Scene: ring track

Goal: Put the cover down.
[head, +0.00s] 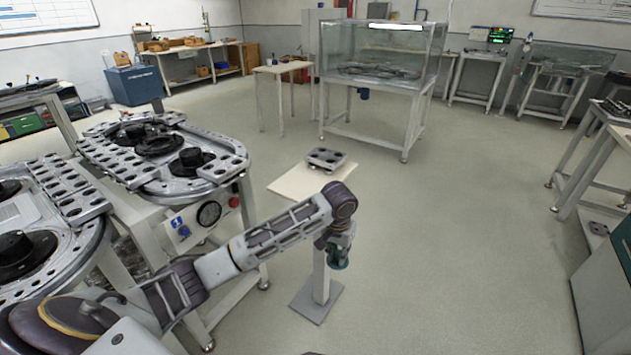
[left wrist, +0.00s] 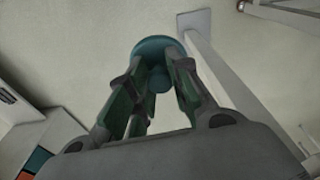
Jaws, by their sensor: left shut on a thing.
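In the head view my left gripper (head: 339,252) hangs at the end of my left arm, pointing down, to the right of a pedestal table's post. It is shut on a small round teal piece (head: 338,265), which looks like the cover. In the left wrist view the teal piece (left wrist: 158,46) shows as a disc with a knob-like part between the fingers of my left gripper (left wrist: 159,82). The piece is held in the air, clear of the floor. My right gripper is not in view.
The pedestal table's pale top (head: 290,183) holds a grey plate with holes (head: 326,157); its post stands on a square base (head: 316,302). An oval ring track (head: 155,150) on a bench lies at left. A glass case (head: 382,62) stands behind.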

